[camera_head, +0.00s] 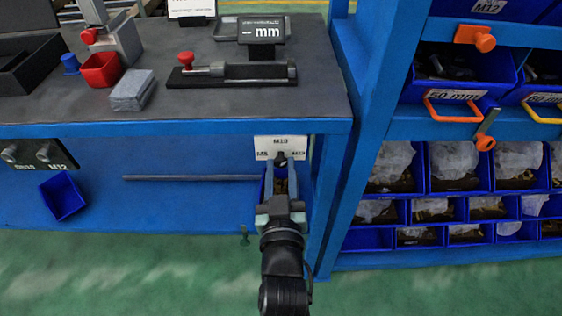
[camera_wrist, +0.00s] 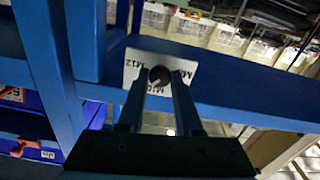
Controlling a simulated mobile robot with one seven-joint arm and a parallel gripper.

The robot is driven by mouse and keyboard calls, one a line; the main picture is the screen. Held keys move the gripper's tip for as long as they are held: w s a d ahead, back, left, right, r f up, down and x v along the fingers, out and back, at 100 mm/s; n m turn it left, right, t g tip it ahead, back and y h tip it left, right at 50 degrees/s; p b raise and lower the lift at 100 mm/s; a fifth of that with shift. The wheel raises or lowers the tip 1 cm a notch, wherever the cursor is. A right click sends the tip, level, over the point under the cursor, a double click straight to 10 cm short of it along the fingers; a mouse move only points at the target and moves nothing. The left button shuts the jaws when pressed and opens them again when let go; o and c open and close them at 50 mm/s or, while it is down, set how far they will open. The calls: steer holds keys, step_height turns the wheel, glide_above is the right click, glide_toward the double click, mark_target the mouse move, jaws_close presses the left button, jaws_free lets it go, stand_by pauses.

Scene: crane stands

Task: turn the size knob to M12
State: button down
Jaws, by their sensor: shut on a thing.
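The size knob (camera_wrist: 160,75) is a dark round knob on a white label plate (camera_wrist: 137,62) fixed to the blue bench frame. My gripper (camera_head: 281,162) reaches up to the plate from the front. In the wrist view its two fingers (camera_wrist: 161,82) are shut on the knob, one on each side. I cannot tell which mark the knob points to.
The blue bench (camera_head: 180,127) overhangs just above the plate. A blue post (camera_head: 363,150) and shelves with several blue bins (camera_head: 455,165) stand close on the right. A grey rod (camera_head: 190,178) lies left of my gripper. Green floor (camera_head: 120,275) is open in front.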

steer(key=m+p, duration=0.2)
steer(key=m, duration=0.2)
steer(key=shift+r+m, duration=0.15)
steer(key=shift+m, duration=0.15)
steer(key=m+p, duration=0.1)
steer(key=m, duration=0.3)
steer(key=shift+p, duration=0.35)
steer(key=shift+m, duration=0.3)
steer(key=c, duration=0.6)
jaws_free()
steer(key=s, duration=1.3)
steer(key=shift+b, duration=0.4)
